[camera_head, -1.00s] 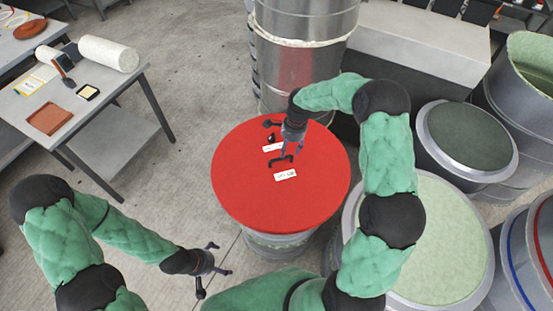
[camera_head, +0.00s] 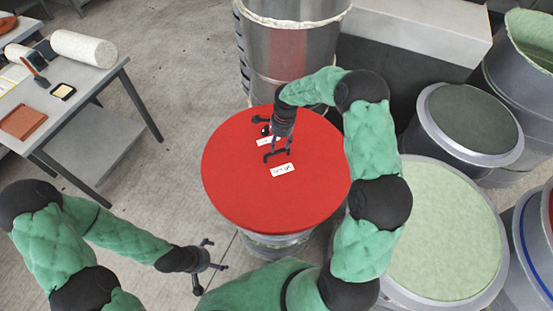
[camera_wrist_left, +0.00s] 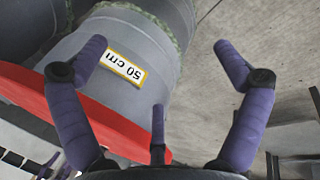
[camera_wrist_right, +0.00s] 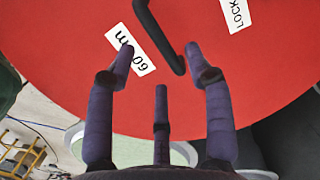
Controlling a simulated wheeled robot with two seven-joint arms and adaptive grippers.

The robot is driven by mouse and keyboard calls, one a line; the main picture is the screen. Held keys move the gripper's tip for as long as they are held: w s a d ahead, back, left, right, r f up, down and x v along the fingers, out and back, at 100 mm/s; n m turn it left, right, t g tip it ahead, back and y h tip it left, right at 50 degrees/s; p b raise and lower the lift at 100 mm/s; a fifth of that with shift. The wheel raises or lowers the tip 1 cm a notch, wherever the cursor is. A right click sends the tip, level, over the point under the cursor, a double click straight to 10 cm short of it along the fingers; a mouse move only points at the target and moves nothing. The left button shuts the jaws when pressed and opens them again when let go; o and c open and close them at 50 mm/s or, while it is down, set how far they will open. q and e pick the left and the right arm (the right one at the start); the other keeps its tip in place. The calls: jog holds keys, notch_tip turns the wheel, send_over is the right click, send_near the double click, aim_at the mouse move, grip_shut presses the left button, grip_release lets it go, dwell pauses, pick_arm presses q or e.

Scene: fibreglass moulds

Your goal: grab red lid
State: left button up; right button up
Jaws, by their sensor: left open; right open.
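The round red lid (camera_head: 235,185) lies flat on a grey drum (camera_head: 275,240) in the middle of the head view. It bears black handles and white labels. One black handle (camera_head: 277,155) shows by my right gripper (camera_head: 273,150), which is open and empty over the lid. In the right wrist view the red lid (camera_wrist_right: 60,60) fills the top, and a black handle (camera_wrist_right: 158,35) lies just beyond and between the open fingers (camera_wrist_right: 160,60). My left gripper (camera_head: 210,262) is open and empty, low and left of the drum. The red lid's edge (camera_wrist_left: 80,115) shows in the left wrist view.
A tall metal drum (camera_head: 290,50) stands right behind the lid. Drums with pale green (camera_head: 445,230) and dark green (camera_head: 472,118) tops crowd the right. A work table (camera_head: 85,90) stands at left. The floor between table and lid is clear.

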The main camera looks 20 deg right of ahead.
aim_at(277, 151)
jog(key=f, duration=0.4)
jog(key=f+b, duration=0.1)
jog(key=f, duration=0.2)
jog(key=shift+s+a, duration=0.1)
jog(key=shift+a, duration=0.25)
jog(key=shift+r, duration=0.1)
grip_shut()
jog(key=shift+r, duration=0.1)
